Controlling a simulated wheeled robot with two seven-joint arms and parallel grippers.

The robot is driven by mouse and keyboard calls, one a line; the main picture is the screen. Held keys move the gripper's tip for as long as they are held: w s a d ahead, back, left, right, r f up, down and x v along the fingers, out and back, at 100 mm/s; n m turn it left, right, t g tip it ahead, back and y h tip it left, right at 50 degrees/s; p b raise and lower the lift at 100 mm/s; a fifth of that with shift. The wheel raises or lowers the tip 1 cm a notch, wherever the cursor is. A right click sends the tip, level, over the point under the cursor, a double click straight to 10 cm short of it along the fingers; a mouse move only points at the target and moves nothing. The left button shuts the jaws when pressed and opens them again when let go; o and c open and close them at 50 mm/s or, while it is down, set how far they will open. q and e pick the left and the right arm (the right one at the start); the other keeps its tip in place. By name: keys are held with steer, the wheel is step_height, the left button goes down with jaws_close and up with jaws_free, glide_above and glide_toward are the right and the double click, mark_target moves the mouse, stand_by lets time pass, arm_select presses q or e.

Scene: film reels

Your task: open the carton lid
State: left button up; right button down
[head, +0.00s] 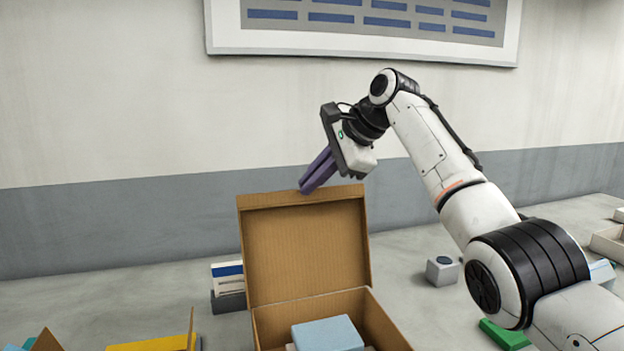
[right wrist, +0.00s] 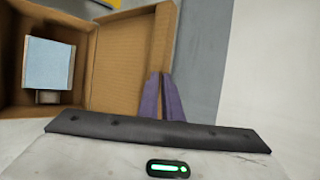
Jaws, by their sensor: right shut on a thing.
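The brown cardboard carton (head: 385,325) stands on the table at the lower middle of the head view, with its lid (head: 308,248) raised about upright at the back. My right gripper (head: 304,190) is at the lid's top edge, its purple fingers shut on the lid. In the right wrist view the fingers (right wrist: 163,85) meet the edge of the lid (right wrist: 128,58). A light blue block (head: 327,334) is inside the carton; it also shows in the right wrist view (right wrist: 49,66). My left gripper is not in view.
A small grey block (head: 441,270) and a green item (head: 503,334) lie right of the carton. Blue and white boxes (head: 228,280) stand behind its left side, with a yellow open box (head: 150,344) at front left. A wall is behind.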

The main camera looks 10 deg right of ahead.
steer(key=shift+s+f+g, duration=0.2)
steer(key=shift+f+g, duration=0.1)
steer(key=shift+f, duration=0.75)
steer(key=c, duration=2.2)
jaws_free()
steer(key=o, duration=0.7)
steer(key=shift+w+f, duration=0.1)
steer(key=shift+w, duration=0.05)
steer(key=shift+r, duration=0.3)
steer(key=b+v, duration=0.2)
steer(key=v, duration=0.8)
steer(key=shift+r, duration=0.15)
